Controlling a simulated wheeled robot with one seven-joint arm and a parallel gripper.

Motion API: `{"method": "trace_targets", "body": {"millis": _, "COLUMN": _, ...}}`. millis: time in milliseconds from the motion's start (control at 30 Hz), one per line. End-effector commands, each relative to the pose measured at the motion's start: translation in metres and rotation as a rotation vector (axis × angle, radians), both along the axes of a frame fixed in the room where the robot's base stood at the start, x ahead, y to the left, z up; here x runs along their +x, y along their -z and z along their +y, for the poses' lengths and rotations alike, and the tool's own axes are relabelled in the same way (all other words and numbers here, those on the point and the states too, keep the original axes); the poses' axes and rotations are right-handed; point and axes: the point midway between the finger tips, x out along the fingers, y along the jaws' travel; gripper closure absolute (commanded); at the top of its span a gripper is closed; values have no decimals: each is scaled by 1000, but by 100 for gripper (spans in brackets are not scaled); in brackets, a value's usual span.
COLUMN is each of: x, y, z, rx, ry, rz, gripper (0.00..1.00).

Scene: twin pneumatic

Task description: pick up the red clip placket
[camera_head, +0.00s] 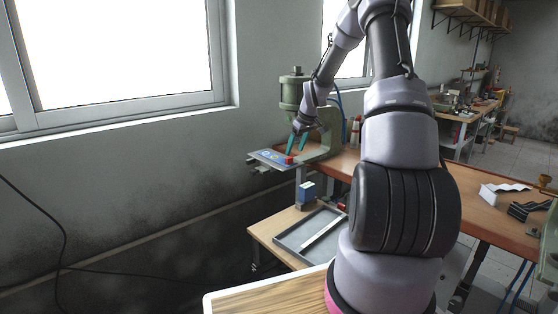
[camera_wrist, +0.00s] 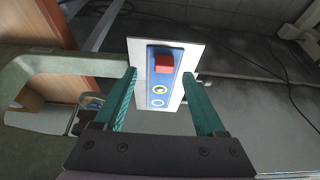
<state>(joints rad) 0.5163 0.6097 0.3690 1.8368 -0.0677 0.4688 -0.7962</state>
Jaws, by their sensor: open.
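The red clip placket (camera_head: 288,160) is a small red block at the front of the green machine. In the wrist view the red block (camera_wrist: 163,63) sits on a blue strip with a yellow ring and a pale ring, on a light plate (camera_wrist: 191,53). The plate also shows in the head view (camera_head: 267,157). My gripper (camera_head: 296,152) has teal fingers pointing down just above the plate. In the wrist view my gripper (camera_wrist: 159,76) is open, with one finger on either side of the plate and nothing held between them. The red block lies beyond the fingertips.
The green press (camera_head: 291,91) stands close behind my gripper, on the brown workbench (camera_head: 342,164). A wall with a window is at left.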

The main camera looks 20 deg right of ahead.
Motion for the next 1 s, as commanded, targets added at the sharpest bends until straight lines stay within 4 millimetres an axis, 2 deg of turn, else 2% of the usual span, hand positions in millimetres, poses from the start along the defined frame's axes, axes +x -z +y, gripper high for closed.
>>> {"method": "trace_targets", "body": {"millis": 333, "x": 16, "y": 42, "z": 14, "rx": 1, "ry": 0, "rz": 3, "gripper": 28}}
{"method": "trace_targets", "body": {"millis": 567, "x": 17, "y": 44, "z": 14, "rx": 1, "ry": 2, "rz": 0, "gripper": 28}}
{"method": "trace_targets", "body": {"millis": 633, "x": 17, "y": 44, "z": 14, "rx": 1, "ry": 2, "rz": 0, "gripper": 47}}
{"method": "trace_targets", "body": {"millis": 767, "x": 17, "y": 44, "z": 14, "rx": 0, "ry": 1, "rz": 0, "gripper": 96}}
{"method": "trace_targets", "body": {"millis": 800, "x": 17, "y": 44, "z": 14, "rx": 0, "ry": 1, "rz": 0, "gripper": 100}}
{"method": "trace_targets", "body": {"millis": 1000, "x": 17, "y": 44, "z": 14, "rx": 0, "ry": 1, "rz": 0, "gripper": 100}}
